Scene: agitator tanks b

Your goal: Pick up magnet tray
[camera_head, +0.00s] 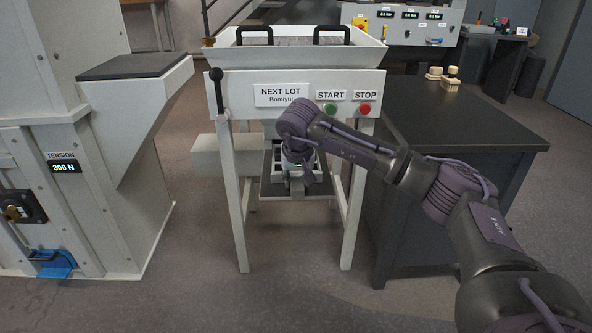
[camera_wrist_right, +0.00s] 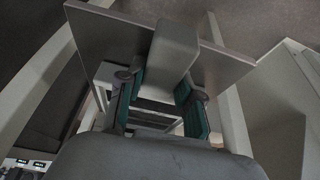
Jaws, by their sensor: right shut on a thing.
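My right gripper (camera_head: 297,183) reaches into the lower opening of the white machine under the NEXT LOT panel, mostly covered by my own wrist. In the right wrist view its teal-padded fingers (camera_wrist_right: 160,105) are shut on the grey block-like handle (camera_wrist_right: 178,48) of what appears to be the magnet tray. A dark flat plate (camera_wrist_right: 110,35) lies behind the handle; it also shows in the head view (camera_head: 268,190). Pale bars with dark gaps (camera_wrist_right: 150,112) show between the fingers. Whether the tray is clear of its slot cannot be told. My left gripper is not in view.
The machine's white legs (camera_head: 237,215) stand on both sides of my right gripper. A dark table (camera_head: 455,120) stands close on the right, with small wooden pieces (camera_head: 450,80) on it. A large grey machine (camera_head: 120,200) is on the left. Floor in front is clear.

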